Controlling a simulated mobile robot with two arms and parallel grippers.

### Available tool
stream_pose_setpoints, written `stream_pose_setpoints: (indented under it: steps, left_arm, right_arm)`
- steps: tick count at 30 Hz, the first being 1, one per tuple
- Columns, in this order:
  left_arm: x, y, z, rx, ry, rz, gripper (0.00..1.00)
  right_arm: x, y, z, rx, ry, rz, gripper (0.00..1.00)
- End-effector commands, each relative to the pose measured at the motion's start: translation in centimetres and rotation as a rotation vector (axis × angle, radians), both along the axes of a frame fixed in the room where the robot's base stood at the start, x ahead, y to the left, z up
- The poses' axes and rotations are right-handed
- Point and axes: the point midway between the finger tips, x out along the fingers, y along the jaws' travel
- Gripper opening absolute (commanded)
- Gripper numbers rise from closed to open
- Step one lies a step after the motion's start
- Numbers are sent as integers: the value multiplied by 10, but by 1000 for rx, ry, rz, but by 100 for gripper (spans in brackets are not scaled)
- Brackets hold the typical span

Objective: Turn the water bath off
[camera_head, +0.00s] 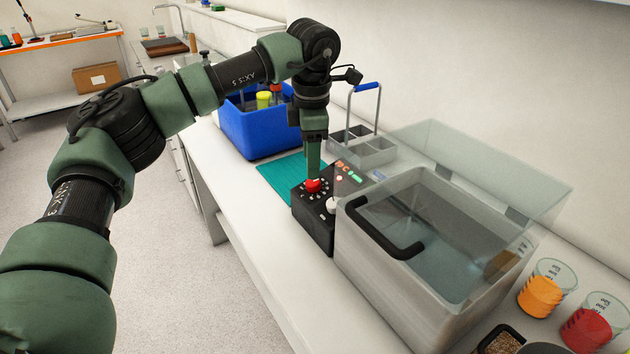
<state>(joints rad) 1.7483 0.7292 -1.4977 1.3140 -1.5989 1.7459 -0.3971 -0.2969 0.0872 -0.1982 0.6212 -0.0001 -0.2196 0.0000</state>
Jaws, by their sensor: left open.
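The water bath (400,300) is a grey tub on the white bench, with water inside. Its clear lid (470,165) is tilted up at the back. A black handle (385,235) shows at its near left rim. A black control box (315,222) sits at the bath's left end, with a red knob (313,186), a white knob (333,204) and lit red and green digits (349,170). My left gripper (314,176) points down at the red knob, its fingertips at or just above it. Whether it touches the knob is unclear. My right gripper is out of view.
A blue crate (248,135) with bottles and a grey caddy (368,150) with a blue handle stand behind the control box. A teal mat (283,178) lies beside it. Beakers of orange (540,295) and red (590,325) stand right of the bath.

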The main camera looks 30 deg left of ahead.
Motion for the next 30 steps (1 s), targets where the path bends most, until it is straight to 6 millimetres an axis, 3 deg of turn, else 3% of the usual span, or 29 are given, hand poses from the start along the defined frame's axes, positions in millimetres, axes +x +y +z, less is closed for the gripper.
stream_pose_setpoints:
  steps: [9, 21, 27, 30]
  left_arm:
    - [4, 3, -47, 0, 2, -1, 52]
    - [5, 3, -57, -1, 0, 0, 52]
    - [5, 3, -57, -1, 0, 0, 0]
    - [5, 3, -56, -1, 0, 0, 0]
  right_arm:
    - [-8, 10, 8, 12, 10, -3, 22]
    - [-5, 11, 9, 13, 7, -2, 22]
    - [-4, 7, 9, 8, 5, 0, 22]
    - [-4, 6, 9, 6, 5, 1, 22]
